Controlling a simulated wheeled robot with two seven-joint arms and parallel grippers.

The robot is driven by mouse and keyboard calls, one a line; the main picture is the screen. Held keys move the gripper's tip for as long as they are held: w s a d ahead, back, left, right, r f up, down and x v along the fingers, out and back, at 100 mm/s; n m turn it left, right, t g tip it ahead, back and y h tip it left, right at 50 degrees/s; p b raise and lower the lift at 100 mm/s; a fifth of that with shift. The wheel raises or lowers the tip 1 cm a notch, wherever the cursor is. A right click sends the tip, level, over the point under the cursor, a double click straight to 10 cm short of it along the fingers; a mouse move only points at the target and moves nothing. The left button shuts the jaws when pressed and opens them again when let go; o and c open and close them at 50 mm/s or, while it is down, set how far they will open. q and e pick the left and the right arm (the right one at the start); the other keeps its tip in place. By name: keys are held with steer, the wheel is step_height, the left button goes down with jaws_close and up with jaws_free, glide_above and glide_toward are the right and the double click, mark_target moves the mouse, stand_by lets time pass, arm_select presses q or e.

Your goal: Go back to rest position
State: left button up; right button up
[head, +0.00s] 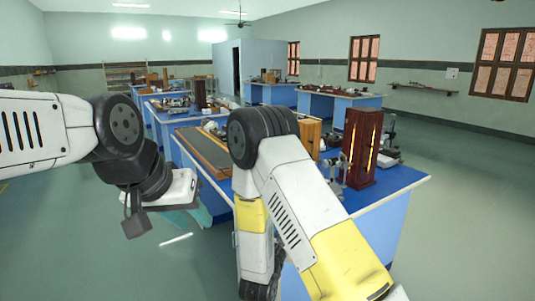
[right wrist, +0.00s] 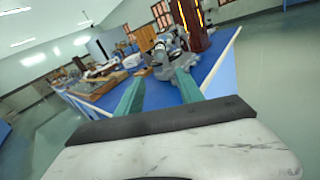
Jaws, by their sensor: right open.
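My left gripper (head: 185,216) hangs in the left of the head view, below a white and black wrist, beside the near blue bench. Its teal fingers show only in part, and I cannot tell whether they are open. My right arm is folded across the middle of the head view, in front of the bench, and its gripper is not clear there. In the right wrist view my right gripper (right wrist: 159,90) has its two teal fingers apart, with nothing between them, pointing toward the bench top.
The near blue bench (head: 402,180) carries a dark wooden cabinet (head: 361,147) with glowing slits, a long wooden board (head: 203,152) and instruments. More blue benches stand behind. The floor (head: 470,220) at the right is clear.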

steer(key=s+d+r+m+g+h, duration=0.3)
steer(key=d+r+m+g+h, duration=0.15)
steer(key=d, duration=0.25)
steer(key=s+d+r+m+g+h, duration=0.25)
steer(key=d+r+m, duration=0.2)
steer(key=d, duration=0.35)
steer(key=s+d+r+m+g, duration=0.1)
steer(key=s+d+m+g, duration=0.55)
steer(key=s+m, duration=0.2)
steer(key=s+a+r+m+g+y, duration=0.1)
steer(key=s+a+m+g+y, duration=0.3)
steer(key=s+m+y, duration=0.5)
steer(key=s+a+r+m+t+y, duration=0.2)
steer(key=a+r+t+y, duration=0.4)
steer(key=a+r, duration=0.3)
steer(key=shift+a+r+m+t, duration=0.15)
steer(key=shift+m+t, duration=0.2)
steer(key=shift+m, duration=0.3)
steer(key=shift+s, duration=0.1)
